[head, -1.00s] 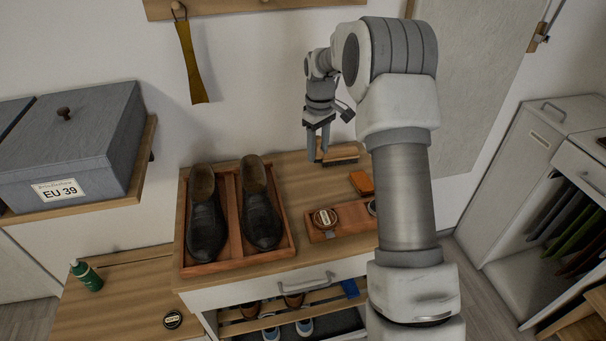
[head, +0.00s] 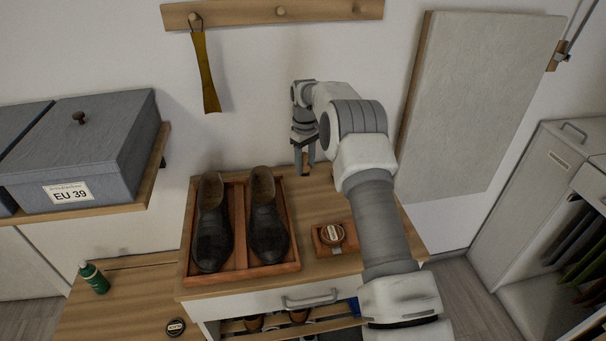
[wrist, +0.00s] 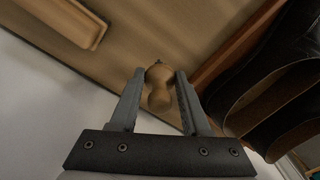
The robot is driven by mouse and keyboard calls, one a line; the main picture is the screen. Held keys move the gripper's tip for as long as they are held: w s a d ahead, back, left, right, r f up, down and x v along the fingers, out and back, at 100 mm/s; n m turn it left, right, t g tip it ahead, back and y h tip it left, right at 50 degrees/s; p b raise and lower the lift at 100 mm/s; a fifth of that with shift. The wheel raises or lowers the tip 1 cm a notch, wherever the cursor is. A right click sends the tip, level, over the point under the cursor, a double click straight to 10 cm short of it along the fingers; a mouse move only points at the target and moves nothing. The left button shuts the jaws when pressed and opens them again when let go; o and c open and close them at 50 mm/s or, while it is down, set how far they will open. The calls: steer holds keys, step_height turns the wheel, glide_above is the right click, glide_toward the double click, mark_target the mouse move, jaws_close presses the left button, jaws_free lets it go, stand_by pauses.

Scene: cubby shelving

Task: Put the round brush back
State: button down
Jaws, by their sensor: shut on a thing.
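My gripper (head: 304,171) hangs over the back of the wooden cabinet top, just right of the shoe tray in the head view. In the wrist view, my gripper (wrist: 160,88) is shut on a rounded, knob-shaped light wooden handle (wrist: 159,88), which I take for the round brush. A small dark tip shows at the handle's far end. The brush's bristles are not visible. The head view is too small to show the brush clearly between the fingers.
The tray (head: 237,229) holds two dark shoes, close beside my gripper. A red-brown holder (head: 321,246) with a round tin (head: 332,234) lies in front. A wooden block-like piece (wrist: 65,20) shows in the wrist view. A shoehorn (head: 206,75) hangs behind.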

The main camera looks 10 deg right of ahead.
steer(key=shift+w+a+f, duration=0.25)
steer(key=shift+f, duration=2)
steer(key=shift+f, duration=0.2)
steer(key=shift+c, duration=1.8)
jaws_free()
steer(key=shift+r, duration=0.15)
